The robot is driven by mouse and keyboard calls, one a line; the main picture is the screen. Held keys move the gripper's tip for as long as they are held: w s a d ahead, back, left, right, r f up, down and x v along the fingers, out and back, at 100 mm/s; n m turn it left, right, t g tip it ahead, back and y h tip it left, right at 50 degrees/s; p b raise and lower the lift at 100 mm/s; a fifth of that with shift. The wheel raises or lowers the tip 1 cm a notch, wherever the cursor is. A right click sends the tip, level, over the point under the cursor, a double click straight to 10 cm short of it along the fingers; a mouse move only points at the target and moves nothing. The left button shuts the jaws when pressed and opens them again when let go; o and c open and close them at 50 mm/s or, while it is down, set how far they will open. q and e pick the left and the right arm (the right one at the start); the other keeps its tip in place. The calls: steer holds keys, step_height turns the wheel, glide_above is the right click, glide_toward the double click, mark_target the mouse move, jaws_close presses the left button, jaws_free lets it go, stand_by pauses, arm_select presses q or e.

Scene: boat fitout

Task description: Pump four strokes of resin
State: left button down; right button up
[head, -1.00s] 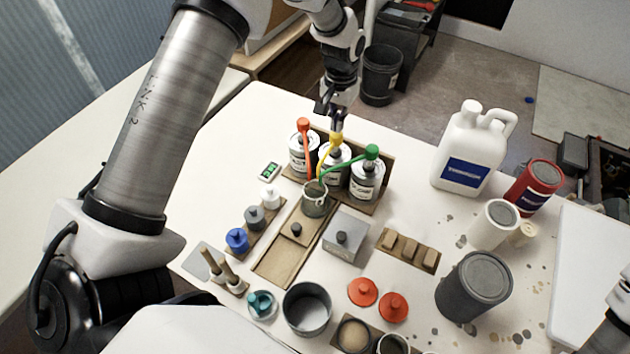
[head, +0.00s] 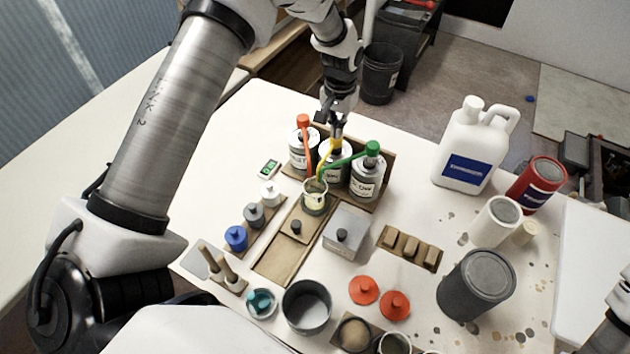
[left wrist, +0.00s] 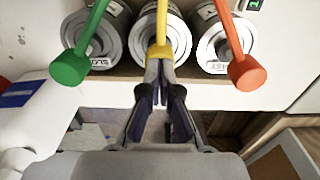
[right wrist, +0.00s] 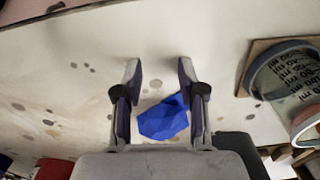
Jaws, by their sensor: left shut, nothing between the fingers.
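Three pump cans stand in a row in a wooden holder (head: 384,190). Their pumps are red (head: 304,122), yellow (head: 325,158) and green (head: 372,148). My left gripper (head: 337,130) is shut and empty, its fingertips down at the top of the yellow pump on the middle can (head: 333,172). In the left wrist view the closed fingertips meet the yellow pump head (left wrist: 160,51). A small clear cup (head: 315,203) stands below the spouts, with pale stuff showing inside. My right gripper (right wrist: 160,75) is open in the right wrist view, with nothing held.
A blue crumpled thing (right wrist: 163,118) lies below the right gripper. A grey block with a knob (head: 345,238) and bottles (head: 237,238) stand near the cup. A white jug (head: 470,140), red tin (head: 536,184) and dark grey can (head: 476,285) stand to the right.

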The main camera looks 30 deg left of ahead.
arm_select(q)
steer(key=shift+f, duration=0.35)
arm_select(e)
steer(key=shift+f, duration=0.1)
arm_select(q)
steer(key=shift+r, duration=0.15)
steer(key=shift+r+p, duration=1.95)
steer(key=shift+r, duration=0.3)
arm_select(e)
steer(key=shift+r, duration=2)
arm_select(q)
steer(key=shift+f, duration=0.15)
arm_select(e)
steer(key=shift+f, duration=0.1)
